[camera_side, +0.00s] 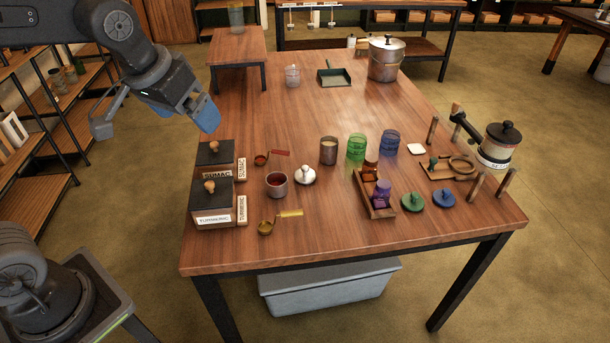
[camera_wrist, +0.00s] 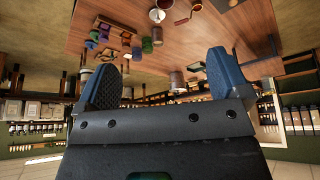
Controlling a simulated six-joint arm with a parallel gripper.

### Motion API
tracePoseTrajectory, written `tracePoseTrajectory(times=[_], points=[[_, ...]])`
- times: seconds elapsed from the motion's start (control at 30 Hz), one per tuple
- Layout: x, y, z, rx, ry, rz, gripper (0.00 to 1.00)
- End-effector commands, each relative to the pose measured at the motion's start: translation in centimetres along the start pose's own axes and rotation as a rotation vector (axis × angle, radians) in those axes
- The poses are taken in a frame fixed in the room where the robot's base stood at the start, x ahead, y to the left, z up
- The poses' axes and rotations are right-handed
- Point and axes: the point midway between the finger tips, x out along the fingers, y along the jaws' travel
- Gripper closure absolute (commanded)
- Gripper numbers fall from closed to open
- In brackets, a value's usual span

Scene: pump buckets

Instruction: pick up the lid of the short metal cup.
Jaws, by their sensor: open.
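The short metal cup (camera_side: 276,184) stands uncovered on the wooden table, with dark red contents showing. A shiny silver lid with a round knob (camera_side: 306,175) lies on the table just to its right, apart from the cup. My gripper (camera_side: 155,119) is open and empty, high above the table's left side, well up and left of the lid. Its two blue-padded fingers stand wide apart in the wrist view (camera_wrist: 163,78).
Spice boxes (camera_side: 212,203) stand left of the cup. A red-handled scoop (camera_side: 272,156) and a brass scoop (camera_side: 280,221) lie nearby. A taller metal cup (camera_side: 328,150), green glass (camera_side: 356,147) and bottle tray (camera_side: 375,203) stand around the lid. The table's middle is mostly clear.

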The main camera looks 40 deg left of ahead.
Motion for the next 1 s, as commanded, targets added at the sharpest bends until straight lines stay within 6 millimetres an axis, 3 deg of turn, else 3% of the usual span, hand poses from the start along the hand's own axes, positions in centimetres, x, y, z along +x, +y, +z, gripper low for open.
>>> tracePoseTrajectory(times=[0.03, 0.2, 0.37, 0.5, 0.73, 1.0], points=[[1.3, 0.4, -1.9, -0.015, -0.018, -0.006, 0.06], [5.8, 1.6, -7.3, -0.075, -0.054, -0.029, 0.06], [11.6, 2.7, -11.3, -0.131, -0.087, -0.053, 0.06], [17.5, 3.8, -13.8, -0.177, -0.112, -0.074, 0.06], [26.0, 5.0, -15.4, -0.238, -0.14, -0.104, 0.06], [29.9, 5.3, -15.3, -0.259, -0.149, -0.117, 0.06]])
